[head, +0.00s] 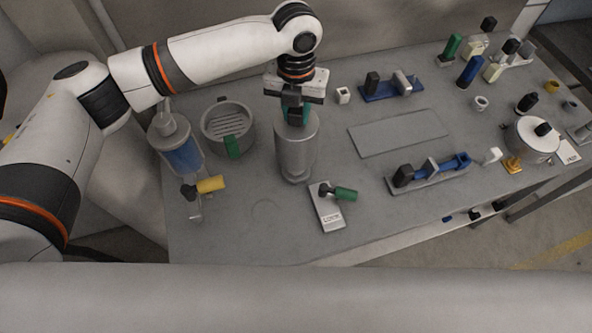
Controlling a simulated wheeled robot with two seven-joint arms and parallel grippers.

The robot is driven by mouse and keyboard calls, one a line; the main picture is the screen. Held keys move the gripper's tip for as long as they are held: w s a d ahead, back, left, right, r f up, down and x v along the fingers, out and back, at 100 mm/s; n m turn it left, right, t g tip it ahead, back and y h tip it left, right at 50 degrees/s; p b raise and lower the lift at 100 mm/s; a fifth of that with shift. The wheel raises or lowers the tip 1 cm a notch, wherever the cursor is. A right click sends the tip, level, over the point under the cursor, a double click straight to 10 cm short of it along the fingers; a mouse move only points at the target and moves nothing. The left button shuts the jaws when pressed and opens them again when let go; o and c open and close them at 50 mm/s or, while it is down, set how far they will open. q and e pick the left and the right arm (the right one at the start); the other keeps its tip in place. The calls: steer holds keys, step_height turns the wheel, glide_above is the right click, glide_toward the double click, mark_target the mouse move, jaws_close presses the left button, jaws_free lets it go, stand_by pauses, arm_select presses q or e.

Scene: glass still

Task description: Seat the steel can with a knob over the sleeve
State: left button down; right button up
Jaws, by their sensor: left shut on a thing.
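The steel can (295,152) is a tall grey cylinder at the centre of the bench, upright, with a green knob (298,116) on top. My left gripper (294,105) points straight down and is shut on the knob. I cannot tell whether the can's lower end touches the bench or hangs just above it. No sleeve shows clearly; it may be hidden under or behind the can. My right gripper is not in view.
A basket-like pot (213,120) and a blue-filled jar (182,158) stand close on the left. A yellow-handled valve (209,185) and a green-handled plate (328,212) are in front. Blue clamp fixtures (428,174) and a flat grey plate (398,133) lie right.

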arm_select(q)
steer(key=shift+f+b, duration=1.9)
steer(key=shift+f, duration=2.6)
stand_by(3.0)
steer(key=c, duration=1)
jaws_free()
